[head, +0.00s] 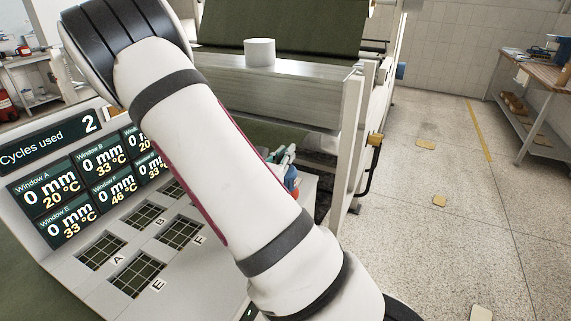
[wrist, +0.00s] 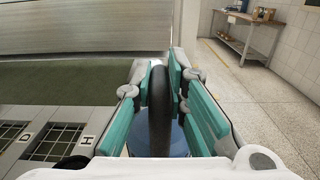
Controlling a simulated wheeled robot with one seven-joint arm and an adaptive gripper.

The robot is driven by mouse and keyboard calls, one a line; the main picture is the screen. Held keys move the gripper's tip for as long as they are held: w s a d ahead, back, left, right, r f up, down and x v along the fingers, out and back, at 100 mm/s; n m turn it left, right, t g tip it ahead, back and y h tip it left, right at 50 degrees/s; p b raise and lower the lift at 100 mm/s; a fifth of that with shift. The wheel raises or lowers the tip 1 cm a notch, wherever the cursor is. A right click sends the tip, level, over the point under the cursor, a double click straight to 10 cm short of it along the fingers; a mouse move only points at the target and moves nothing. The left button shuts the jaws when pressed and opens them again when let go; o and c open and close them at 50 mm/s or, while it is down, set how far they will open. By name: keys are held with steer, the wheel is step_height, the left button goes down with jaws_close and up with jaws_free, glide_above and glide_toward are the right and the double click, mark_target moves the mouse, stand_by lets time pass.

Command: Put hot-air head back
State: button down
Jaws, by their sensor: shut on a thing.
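In the wrist view my gripper (wrist: 160,78) has its teal finger pads on both sides of an upright dark, rounded part, shut on it. This looks like the hot-air head (wrist: 160,115), with a blue part (wrist: 178,138) showing below and behind the dark part. In the head view my arm covers most of the gripper; only a bit of teal and grey finger (head: 286,160) shows past its right edge, with a blue and red patch (head: 291,182) below it. Where the head's lower end rests is hidden.
A panel with lettered grid windows (head: 143,215) and display screens (head: 78,172) stands at left. Behind are a metal beam (head: 290,88) with a white cylinder (head: 260,52) on it, and a machine frame post (head: 347,140). Open floor (head: 450,240) lies right, with a workbench (head: 540,85) beyond.

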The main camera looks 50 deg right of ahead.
steer(key=w+d+f, duration=0.4)
steer(key=w+d, duration=0.3)
steer(key=w, duration=0.2)
steer(key=shift+w+f, duration=0.15)
steer(key=shift+f, duration=0.15)
stand_by(0.3)
steer(key=c, duration=1.6)
jaws_free()
steer(key=shift+f, duration=0.1)
